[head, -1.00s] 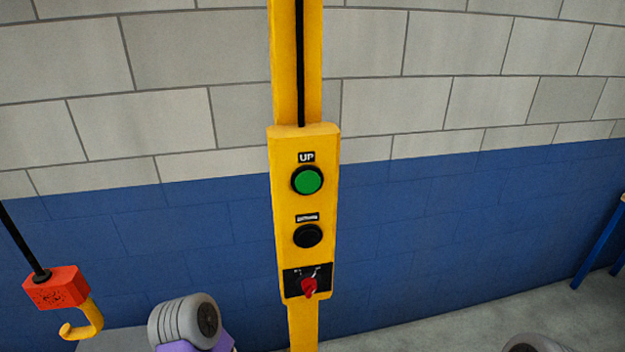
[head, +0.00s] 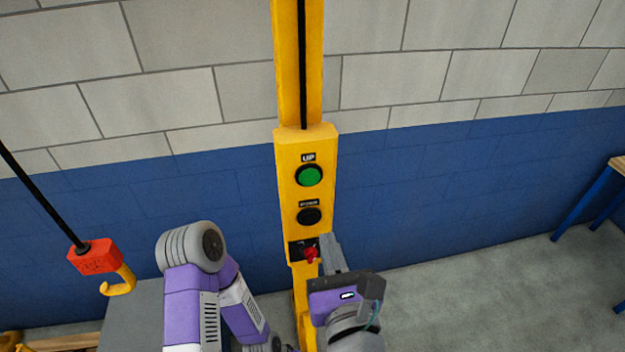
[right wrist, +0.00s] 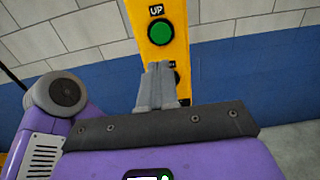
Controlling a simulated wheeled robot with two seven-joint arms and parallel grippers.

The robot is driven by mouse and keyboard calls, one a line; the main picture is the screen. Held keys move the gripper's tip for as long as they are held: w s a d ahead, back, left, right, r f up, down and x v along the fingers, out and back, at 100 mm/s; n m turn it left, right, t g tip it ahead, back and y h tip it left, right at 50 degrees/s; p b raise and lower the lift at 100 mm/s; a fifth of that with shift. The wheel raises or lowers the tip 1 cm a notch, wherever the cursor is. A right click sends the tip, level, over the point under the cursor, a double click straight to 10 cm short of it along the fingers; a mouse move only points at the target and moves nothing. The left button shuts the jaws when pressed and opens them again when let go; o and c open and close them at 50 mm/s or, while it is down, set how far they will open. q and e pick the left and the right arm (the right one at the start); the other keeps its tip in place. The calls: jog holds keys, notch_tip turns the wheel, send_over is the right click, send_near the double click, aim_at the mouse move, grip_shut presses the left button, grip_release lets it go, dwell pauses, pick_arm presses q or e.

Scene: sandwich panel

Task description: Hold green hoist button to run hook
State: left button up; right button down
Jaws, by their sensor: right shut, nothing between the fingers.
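The yellow control box (head: 289,190) is on a yellow post. It bears a green button (head: 309,175) under an "UP" label, a black button (head: 309,215) below it, and a red rotary switch (head: 311,254) at the bottom. The green button also shows in the right wrist view (right wrist: 160,32). My right gripper (head: 328,240) is shut and empty, beside the red switch in the picture and below the green button. In the right wrist view its fingers (right wrist: 158,72) cover part of the black button. The yellow hook (head: 121,283) hangs from a red block (head: 95,256) at the left. My left gripper is not in view.
A grey surface (head: 132,310) lies below the hook. A blue-legged table (head: 590,200) stands at the far right. A blue and grey block wall is behind the post. Grey floor (head: 480,300) is clear to the right.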

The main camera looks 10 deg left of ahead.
aim_at(309, 178)
jog(key=shift+w+a+f, duration=0.1)
jog(key=shift+w, duration=0.1)
jog(key=p+x, duration=0.2)
jog(key=x, duration=1.1)
jog(key=shift+w+a+p, duration=0.15)
jog(key=shift+w+p, duration=0.2)
jog(key=shift+p, duration=0.05)
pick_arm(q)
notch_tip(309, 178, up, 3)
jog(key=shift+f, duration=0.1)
